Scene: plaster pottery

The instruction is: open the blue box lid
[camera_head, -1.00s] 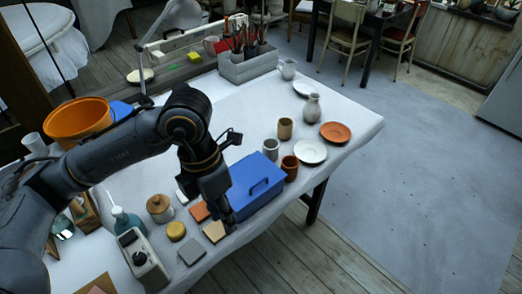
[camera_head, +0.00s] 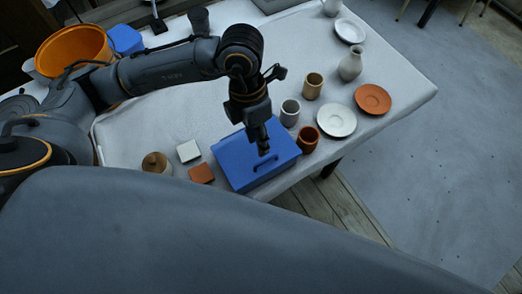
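The blue box (camera_head: 232,170) stands near the front edge of the white-covered table, its lid down. A blue bar handle (camera_head: 266,167) rises from the front part of the lid. My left gripper (camera_head: 264,151) points down over the lid, right at or just behind the handle. I cannot tell whether it touches the handle or lid, and its fingers are too small and dark to read as open or shut. My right gripper is not in view.
Grey (camera_head: 290,112), tan (camera_head: 312,86) and terracotta (camera_head: 308,139) cups stand close right of the box, with a white plate (camera_head: 336,120) beyond. Left are a white tile (camera_head: 189,151), an orange-brown tile (camera_head: 201,173) and a lidded jar (camera_head: 156,163). My own grey body covers the bottom.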

